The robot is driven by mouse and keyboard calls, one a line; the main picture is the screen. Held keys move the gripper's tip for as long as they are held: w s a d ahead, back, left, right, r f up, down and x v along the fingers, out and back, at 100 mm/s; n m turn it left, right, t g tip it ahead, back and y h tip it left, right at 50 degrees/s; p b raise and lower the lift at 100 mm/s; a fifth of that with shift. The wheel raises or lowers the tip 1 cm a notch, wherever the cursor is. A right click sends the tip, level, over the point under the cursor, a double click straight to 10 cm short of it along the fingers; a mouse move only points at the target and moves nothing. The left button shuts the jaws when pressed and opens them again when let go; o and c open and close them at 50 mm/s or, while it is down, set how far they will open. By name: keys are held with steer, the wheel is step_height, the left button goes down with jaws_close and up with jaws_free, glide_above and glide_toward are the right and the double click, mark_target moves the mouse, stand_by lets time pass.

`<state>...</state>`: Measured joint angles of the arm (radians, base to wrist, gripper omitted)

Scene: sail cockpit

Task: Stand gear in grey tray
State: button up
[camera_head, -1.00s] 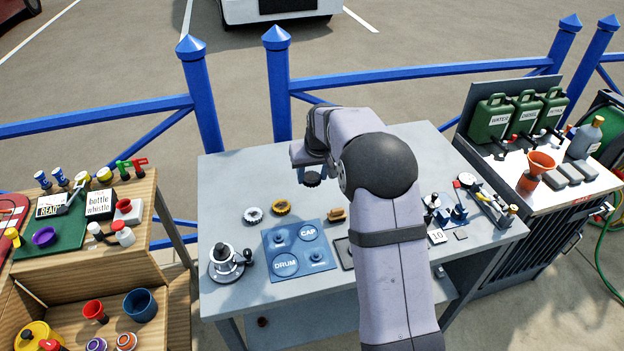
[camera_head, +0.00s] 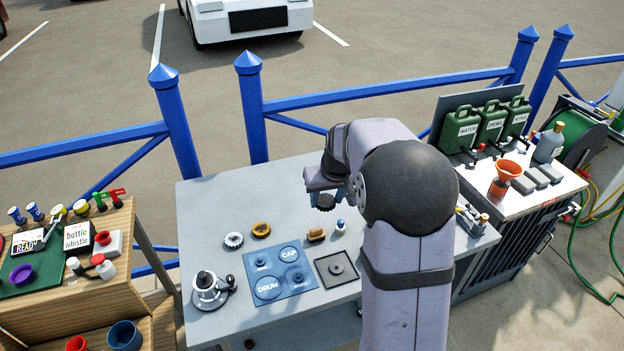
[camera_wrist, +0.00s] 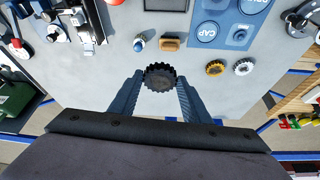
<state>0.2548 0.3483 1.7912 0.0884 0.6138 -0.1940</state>
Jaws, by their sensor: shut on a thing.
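My gripper (camera_head: 324,200) is shut on a dark toothed gear (camera_head: 326,203), held above the rear middle of the grey table. The wrist view shows the dark gear (camera_wrist: 160,77) face-on between the two blue-grey fingertips (camera_wrist: 160,84). A small square grey tray (camera_head: 322,277) with a round piece and a peg in it lies on the table, nearer the front than the gear. Only its edge shows at the top of the wrist view (camera_wrist: 166,10). A white gear (camera_head: 233,240) and a yellow-brown gear (camera_head: 261,230) lie on the table to the left.
A blue mat (camera_head: 279,274) marked DRUM and CAP lies left of the tray. A brown block (camera_head: 316,235) and a small blue-and-white bottle (camera_head: 340,227) stand behind the tray. A metal device (camera_head: 208,290) is at the front left. Bare table lies under the gear.

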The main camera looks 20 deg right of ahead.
steer(key=m, duration=0.1)
glide_toward(337, 266)
steer(key=w, duration=0.1)
steer(key=shift+w+r+m+h, duration=0.25)
steer(key=shift+w+m+h, duration=0.05)
steer(key=shift+w+m, duration=0.25)
steer(key=shift+w+r+m+h, duration=0.2)
steer(key=shift+w+m+h, duration=0.15)
steer(key=shift+m, duration=0.2)
steer(key=shift+f, duration=0.1)
steer(key=shift+f+b, duration=2.5)
steer(key=shift+f, duration=0.35)
steer(key=shift+f+b, duration=0.6)
steer(key=shift+b, duration=0.25)
steer(key=o, duration=0.9)
